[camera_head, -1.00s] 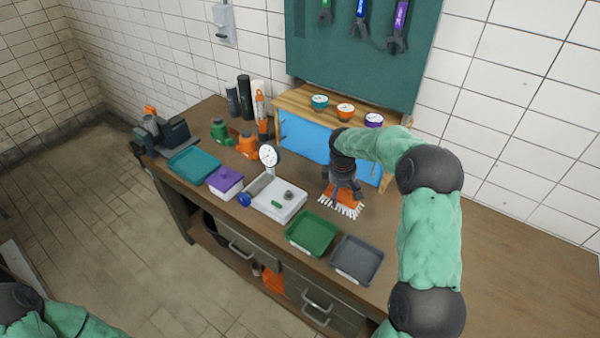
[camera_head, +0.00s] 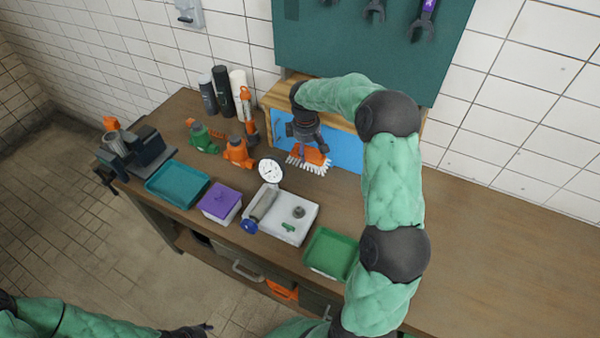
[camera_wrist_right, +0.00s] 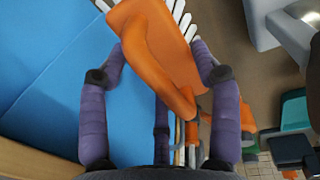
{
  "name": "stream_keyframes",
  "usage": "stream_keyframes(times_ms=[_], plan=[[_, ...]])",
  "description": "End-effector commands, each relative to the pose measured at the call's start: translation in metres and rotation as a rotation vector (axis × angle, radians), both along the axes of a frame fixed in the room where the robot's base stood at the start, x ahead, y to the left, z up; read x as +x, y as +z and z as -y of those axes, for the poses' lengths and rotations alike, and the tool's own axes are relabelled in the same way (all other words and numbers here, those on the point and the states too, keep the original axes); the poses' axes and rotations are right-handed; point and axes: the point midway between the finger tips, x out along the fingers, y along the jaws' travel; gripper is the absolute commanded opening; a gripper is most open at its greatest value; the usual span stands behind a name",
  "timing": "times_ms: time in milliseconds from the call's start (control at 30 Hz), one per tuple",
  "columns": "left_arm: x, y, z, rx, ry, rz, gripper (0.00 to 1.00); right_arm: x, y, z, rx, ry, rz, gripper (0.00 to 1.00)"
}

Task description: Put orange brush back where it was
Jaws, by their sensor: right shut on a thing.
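The orange brush (camera_head: 314,155) with white bristles is held by my right gripper (camera_head: 308,143), in front of the blue panel of the wooden shelf. In the right wrist view the brush's orange body (camera_wrist_right: 152,38) and curved handle lie between the purple-grey fingers, with the white bristles at the top. The bristles point down toward the workbench (camera_head: 480,230); I cannot tell whether they touch it. My left gripper (camera_head: 190,331) is only partly in view at the bottom edge, away from the bench, and its opening is not clear.
The wooden shelf (camera_head: 282,97) with its blue panel (camera_head: 345,152) stands behind the brush. A white tray (camera_head: 300,228), a gauge (camera_head: 270,171), a green tray (camera_head: 330,252), orange (camera_head: 238,152) and green (camera_head: 203,138) items and several cylinders stand nearby. The bench's right side is clear.

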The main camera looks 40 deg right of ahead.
Motion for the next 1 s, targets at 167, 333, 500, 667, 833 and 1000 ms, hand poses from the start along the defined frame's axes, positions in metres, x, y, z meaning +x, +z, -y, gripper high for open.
stream_keyframes(times_ms=[167, 333, 500, 667, 833, 1000], plan=[[0.0, 0.025, 0.0, 0.0, 0.0, 0.001, 0.48, 0.002, 0.051, 0.004, 0.043, -0.004, -0.019, 0.22], [0.001, 0.032, 0.0, 0.0, 0.0, 0.001, 0.48, 0.002, 0.069, 0.003, 0.076, 0.001, -0.035, 0.22], [0.001, 0.028, 0.0, 0.0, 0.0, 0.001, 0.48, 0.001, 0.04, 0.003, 0.083, 0.002, -0.042, 0.22], [0.001, 0.024, 0.0, 0.0, 0.0, 0.001, 0.48, 0.001, 0.003, 0.003, 0.082, 0.002, -0.04, 0.22], [0.001, 0.021, 0.0, 0.0, 0.0, 0.001, 0.48, 0.001, -0.035, 0.003, 0.082, 0.002, -0.04, 0.22], [0.001, 0.019, 0.0, 0.0, 0.0, 0.001, 0.48, 0.001, -0.061, 0.003, 0.081, 0.002, -0.037, 0.22]])
